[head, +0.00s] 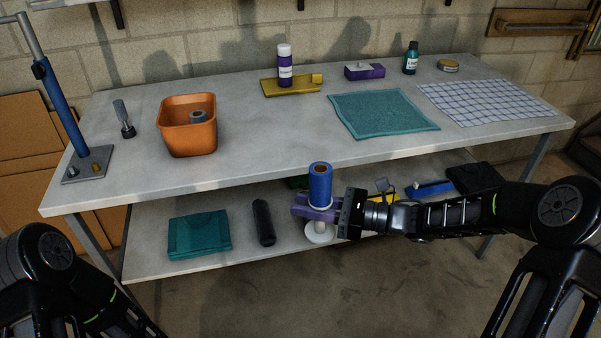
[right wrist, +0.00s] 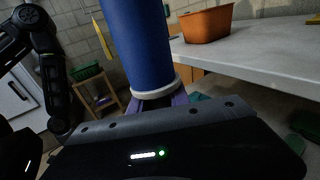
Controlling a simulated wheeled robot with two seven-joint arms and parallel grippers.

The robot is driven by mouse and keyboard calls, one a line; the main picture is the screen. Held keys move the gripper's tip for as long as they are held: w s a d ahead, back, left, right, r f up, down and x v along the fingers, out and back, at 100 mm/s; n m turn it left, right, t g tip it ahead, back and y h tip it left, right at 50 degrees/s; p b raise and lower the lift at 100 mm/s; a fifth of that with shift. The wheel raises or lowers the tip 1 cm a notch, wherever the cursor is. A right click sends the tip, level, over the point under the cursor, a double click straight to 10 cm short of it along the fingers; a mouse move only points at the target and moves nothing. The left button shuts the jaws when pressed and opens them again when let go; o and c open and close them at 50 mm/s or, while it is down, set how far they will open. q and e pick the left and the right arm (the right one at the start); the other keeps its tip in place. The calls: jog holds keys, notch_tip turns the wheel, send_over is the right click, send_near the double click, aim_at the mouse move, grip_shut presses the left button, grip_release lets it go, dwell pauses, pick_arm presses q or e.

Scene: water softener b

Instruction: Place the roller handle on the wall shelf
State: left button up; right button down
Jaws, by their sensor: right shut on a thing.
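A blue cylinder (head: 320,185) with a brown hollow top and a white part below appears to be the roller handle. My right gripper (head: 308,208), with purple fingers, is shut around its lower part and holds it upright in front of the table's front edge. In the right wrist view the blue cylinder (right wrist: 137,45) rises above the fingers, with a white collar (right wrist: 155,96) at its bottom. A white disc (head: 319,233) shows under the gripper; I cannot tell whether it is joined to the cylinder. My left gripper is out of view.
The grey table (head: 250,140) bears an orange bin (head: 188,135), a purple-labelled bottle (head: 284,70), a teal cloth (head: 383,113) and a checked cloth (head: 485,101). Its lower shelf (head: 190,265) holds a folded teal cloth (head: 198,235) and a black cylinder (head: 263,222). The table's front middle is bare.

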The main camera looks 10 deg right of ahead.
aim_at(319, 234)
jog(key=shift+m+t, duration=0.3)
jog(key=s+f, duration=0.1)
jog(key=s+d+f, duration=0.1)
jog(key=f, duration=0.1)
jog(key=d+f, duration=0.1)
jog(key=shift+s+d+f, duration=0.2)
jog(key=shift+s+f, duration=0.1)
jog(key=shift+s, duration=0.1)
jog(key=s+d+f+m+t+h, duration=0.1)
jog(key=s+d+f+t, duration=0.1)
jog(key=s+d+f, duration=0.1)
jog(key=shift+d+f, duration=0.55)
jog(key=shift+d, duration=0.6)
jog(key=shift+s, duration=0.1)
